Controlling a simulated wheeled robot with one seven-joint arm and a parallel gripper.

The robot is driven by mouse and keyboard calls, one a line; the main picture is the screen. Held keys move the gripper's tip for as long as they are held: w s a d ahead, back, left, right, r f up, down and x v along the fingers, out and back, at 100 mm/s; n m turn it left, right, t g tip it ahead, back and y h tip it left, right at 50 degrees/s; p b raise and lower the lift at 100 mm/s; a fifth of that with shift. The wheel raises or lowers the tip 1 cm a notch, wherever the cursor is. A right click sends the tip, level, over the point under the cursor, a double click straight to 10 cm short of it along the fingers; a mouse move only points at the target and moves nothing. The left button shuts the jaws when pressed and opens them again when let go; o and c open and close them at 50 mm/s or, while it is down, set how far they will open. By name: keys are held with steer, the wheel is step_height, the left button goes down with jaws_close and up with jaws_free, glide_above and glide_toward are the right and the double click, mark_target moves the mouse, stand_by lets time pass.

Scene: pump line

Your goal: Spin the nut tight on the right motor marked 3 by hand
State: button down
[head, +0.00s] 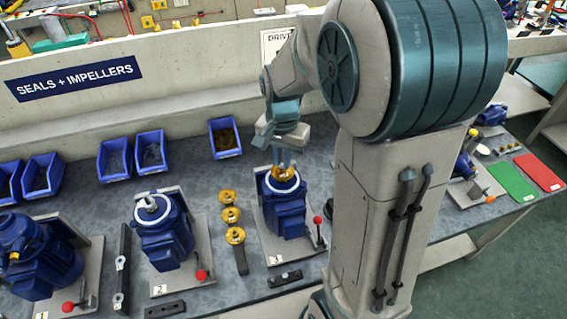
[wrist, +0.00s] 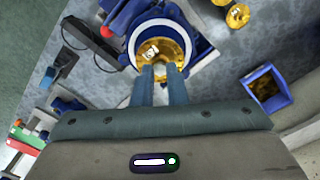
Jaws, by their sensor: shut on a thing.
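The blue motor marked 3 (head: 287,213) stands on its base plate, left of my arm, with a red-knobbed lever beside it. A brass impeller (head: 283,173) sits in its pale ring; the wrist view shows this impeller (wrist: 178,48) from above. My gripper (head: 285,163) points down over the middle of the impeller. In the wrist view its two blue fingers (wrist: 160,70) are close together at the impeller's centre, shut on the nut, which is mostly hidden between the fingertips. A small pale metal detail shows on the impeller just past the fingertips.
The motor marked 2 (head: 163,235) and the motor marked 1 (head: 38,256) stand to the left. Several brass impellers (head: 235,235) lie on a strip between motors 2 and 3. Blue bins (head: 225,138) line the back. A black bar (head: 285,278) lies in front.

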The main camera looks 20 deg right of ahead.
steer(key=shift+m, duration=1)
steer(key=m+p, duration=0.1)
steer(key=m, duration=0.3)
steer(key=shift+r+m, duration=0.1)
steer(key=shift+m, duration=1.4)
steer(key=shift+p, duration=0.35)
steer(key=m+p, duration=0.1)
steer(key=m, duration=0.2)
steer(key=m+p, duration=0.1)
steer(key=m, duration=0.3)
steer(key=shift+p, duration=0.35)
